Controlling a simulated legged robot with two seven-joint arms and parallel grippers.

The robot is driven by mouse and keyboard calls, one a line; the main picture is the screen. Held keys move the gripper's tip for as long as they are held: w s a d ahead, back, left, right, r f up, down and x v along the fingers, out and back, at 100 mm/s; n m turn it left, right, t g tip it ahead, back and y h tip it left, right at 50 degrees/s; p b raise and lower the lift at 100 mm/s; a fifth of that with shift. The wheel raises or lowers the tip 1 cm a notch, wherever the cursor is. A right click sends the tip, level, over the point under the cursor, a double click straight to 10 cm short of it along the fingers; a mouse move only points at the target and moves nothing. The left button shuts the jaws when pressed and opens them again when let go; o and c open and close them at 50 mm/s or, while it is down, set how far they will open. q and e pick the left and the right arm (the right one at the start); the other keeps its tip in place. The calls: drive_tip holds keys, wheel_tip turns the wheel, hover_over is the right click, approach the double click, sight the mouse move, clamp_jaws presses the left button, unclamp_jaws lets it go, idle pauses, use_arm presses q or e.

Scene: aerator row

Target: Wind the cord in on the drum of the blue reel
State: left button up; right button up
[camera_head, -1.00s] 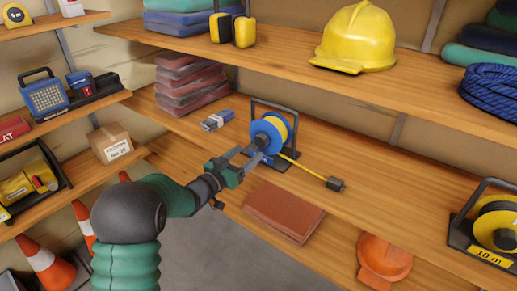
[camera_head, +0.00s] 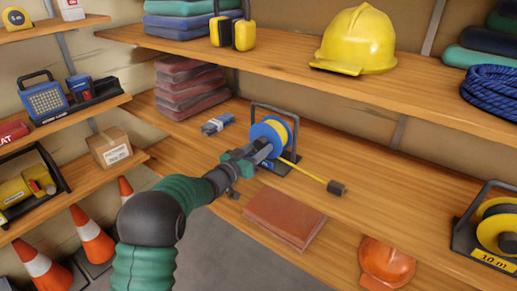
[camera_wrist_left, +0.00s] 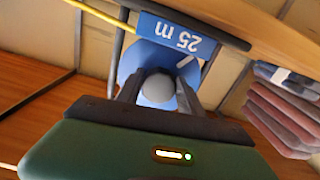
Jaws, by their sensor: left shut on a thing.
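The blue reel (camera_head: 265,131) stands upright in its dark frame on the middle shelf, with yellow cord on its drum. A stretch of yellow cord (camera_head: 305,171) runs out to the right along the shelf and ends in a dark plug (camera_head: 336,188). My left gripper (camera_head: 262,150) is at the near face of the reel. In the left wrist view its fingers (camera_wrist_left: 155,92) are shut around a round grey knob (camera_wrist_left: 157,88) in front of the blue disc (camera_wrist_left: 140,62). The "25 m" label shows upside down there. My right gripper is not in view.
A blue-grey tool (camera_head: 217,124) and stacked reddish folded cloths (camera_head: 190,82) lie left of the reel. The shelf above holds a yellow helmet (camera_head: 356,42). A second reel (camera_head: 492,228) stands far right. Bare shelf lies right of the plug.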

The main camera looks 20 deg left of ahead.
use_arm(q)
drive_tip(key=c, duration=0.3)
drive_tip(key=shift+c, duration=0.2)
